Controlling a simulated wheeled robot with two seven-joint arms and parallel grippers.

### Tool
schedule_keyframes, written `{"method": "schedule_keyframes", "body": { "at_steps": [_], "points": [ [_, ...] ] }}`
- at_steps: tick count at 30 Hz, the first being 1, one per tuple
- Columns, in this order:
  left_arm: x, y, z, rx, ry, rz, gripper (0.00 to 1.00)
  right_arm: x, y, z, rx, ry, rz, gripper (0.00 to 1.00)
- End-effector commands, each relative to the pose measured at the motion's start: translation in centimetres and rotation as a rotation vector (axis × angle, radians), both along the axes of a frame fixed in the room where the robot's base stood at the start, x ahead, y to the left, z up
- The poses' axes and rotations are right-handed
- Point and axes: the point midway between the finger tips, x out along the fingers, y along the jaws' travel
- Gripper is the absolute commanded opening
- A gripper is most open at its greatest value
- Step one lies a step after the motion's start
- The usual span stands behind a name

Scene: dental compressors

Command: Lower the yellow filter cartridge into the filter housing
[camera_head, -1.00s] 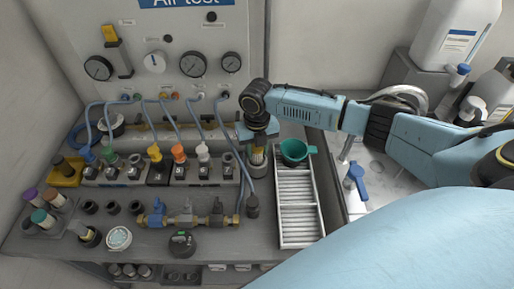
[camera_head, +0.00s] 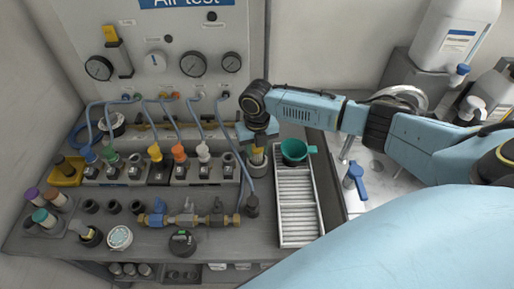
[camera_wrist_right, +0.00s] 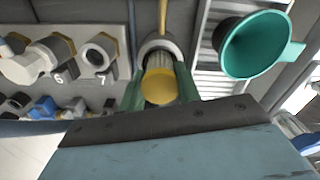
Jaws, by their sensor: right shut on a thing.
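The yellow filter cartridge (camera_wrist_right: 159,88) shows its yellow end cap between the green fingers of my right gripper (camera_wrist_right: 160,92). Its pleated body runs from the cap toward the grey round rim of the filter housing (camera_wrist_right: 160,44). In the head view my right gripper (camera_head: 257,142) points down over the housing (camera_head: 258,171), and the cartridge's yellow cap (camera_head: 257,157) shows just above it. The cartridge's lower part is hidden, and how deep it sits in the housing I cannot tell. My left gripper is not in view.
A green funnel (camera_head: 294,150) stands on a ribbed white tray (camera_head: 297,210) close to the right of the gripper. A row of numbered fittings (camera_head: 180,170) with hoses lies to the left. A brass valve manifold (camera_head: 190,219) lies in front.

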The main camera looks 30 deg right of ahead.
Motion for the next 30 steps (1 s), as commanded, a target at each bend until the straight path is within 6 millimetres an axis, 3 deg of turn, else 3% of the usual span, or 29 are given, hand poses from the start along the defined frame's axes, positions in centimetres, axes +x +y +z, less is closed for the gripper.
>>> {"method": "schedule_keyframes", "body": {
  "at_steps": [10, 11, 17, 26, 30],
  "points": [
    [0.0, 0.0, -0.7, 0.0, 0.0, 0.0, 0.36, 0.0, 0.0, -1.3, 0.0, 0.0, 0.0, 0.1],
    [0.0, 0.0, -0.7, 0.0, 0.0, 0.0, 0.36, 0.0, 0.0, -1.3, 0.0, 0.0, 0.001, 0.34],
    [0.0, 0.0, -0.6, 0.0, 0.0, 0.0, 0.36, 0.0, 0.0, -1.2, 0.0, 0.0, 0.001, 0.58],
    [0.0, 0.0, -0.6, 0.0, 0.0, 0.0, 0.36, 0.0, 0.0, -1.0, 0.0, 0.0, 0.0, 0.58],
    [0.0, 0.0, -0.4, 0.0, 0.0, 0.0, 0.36, 0.1, 0.0, 0.6, 0.001, -0.003, -0.001, 0.58]
  ]
}}
